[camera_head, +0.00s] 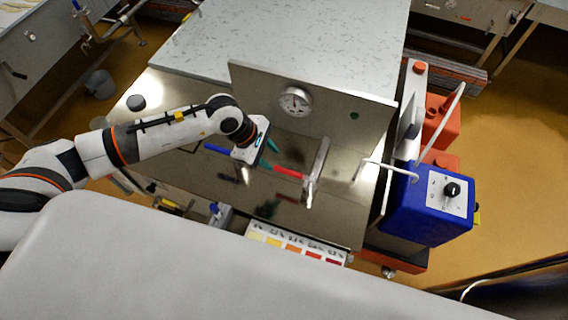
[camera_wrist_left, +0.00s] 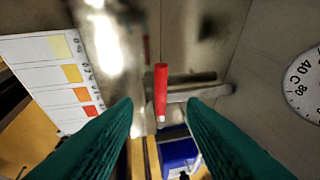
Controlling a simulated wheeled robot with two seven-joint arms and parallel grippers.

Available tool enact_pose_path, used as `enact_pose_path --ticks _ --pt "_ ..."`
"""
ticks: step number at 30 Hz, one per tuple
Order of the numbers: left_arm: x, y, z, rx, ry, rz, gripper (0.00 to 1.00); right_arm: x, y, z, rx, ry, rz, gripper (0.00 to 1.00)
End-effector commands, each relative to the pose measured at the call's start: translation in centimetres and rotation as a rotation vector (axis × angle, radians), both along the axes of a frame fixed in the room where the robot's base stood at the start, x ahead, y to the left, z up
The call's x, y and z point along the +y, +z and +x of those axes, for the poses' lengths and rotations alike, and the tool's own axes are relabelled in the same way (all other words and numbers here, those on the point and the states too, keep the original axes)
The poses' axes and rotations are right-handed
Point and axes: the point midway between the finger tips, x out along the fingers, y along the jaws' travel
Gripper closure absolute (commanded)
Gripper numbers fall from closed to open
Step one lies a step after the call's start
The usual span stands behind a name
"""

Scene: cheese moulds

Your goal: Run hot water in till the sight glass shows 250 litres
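A red lever handle (camera_head: 288,172) sticks out beside a metal spout (camera_head: 319,160) over the steel worktop. A blue lever handle (camera_head: 218,149) lies to its left, partly behind my arm. My left gripper (camera_head: 269,155) is open and empty, close to the left end of the red handle. In the left wrist view the red handle (camera_wrist_left: 161,88) stands between and beyond the green fingers (camera_wrist_left: 160,108), apart from both. I cannot make out a sight glass or a litre scale in either view. My right gripper is not in view.
A round temperature dial (camera_head: 295,100) sits on the upright steel panel (camera_head: 350,112) behind the handles. A colour chart (camera_head: 295,248) is at the front edge. A blue box with a black knob (camera_head: 430,205) and red canisters (camera_head: 441,120) stand at the right.

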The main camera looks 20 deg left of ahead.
Motion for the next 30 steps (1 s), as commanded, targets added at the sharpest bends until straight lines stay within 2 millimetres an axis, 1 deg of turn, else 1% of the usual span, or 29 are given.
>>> enact_pose_path --ticks 1,6,9,12,17,24,26,30 --pt "-0.6 -0.8 0.1 0.006 0.000 -0.002 0.62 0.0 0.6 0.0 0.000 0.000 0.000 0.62" --pt "-1.9 -3.8 0.6 0.003 -0.001 -0.002 0.62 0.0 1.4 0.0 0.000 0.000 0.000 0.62" --pt "-2.4 -5.2 0.9 0.004 0.000 -0.002 0.62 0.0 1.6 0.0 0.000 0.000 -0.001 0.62" --pt "-2.8 -6.1 1.1 0.001 0.000 -0.002 0.62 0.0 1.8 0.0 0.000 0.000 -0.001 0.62" --pt "-3.0 -6.8 1.2 0.001 0.000 0.000 0.62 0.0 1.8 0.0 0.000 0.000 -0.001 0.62" --pt "-3.1 -6.9 1.2 0.000 -0.001 -0.001 0.62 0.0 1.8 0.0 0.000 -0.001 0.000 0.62" --pt "-3.0 -6.9 1.2 0.000 -0.001 -0.001 0.72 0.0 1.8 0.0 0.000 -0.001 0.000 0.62" --pt "-3.0 -6.9 1.2 0.000 -0.001 -0.001 0.95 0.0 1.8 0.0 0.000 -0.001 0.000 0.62"
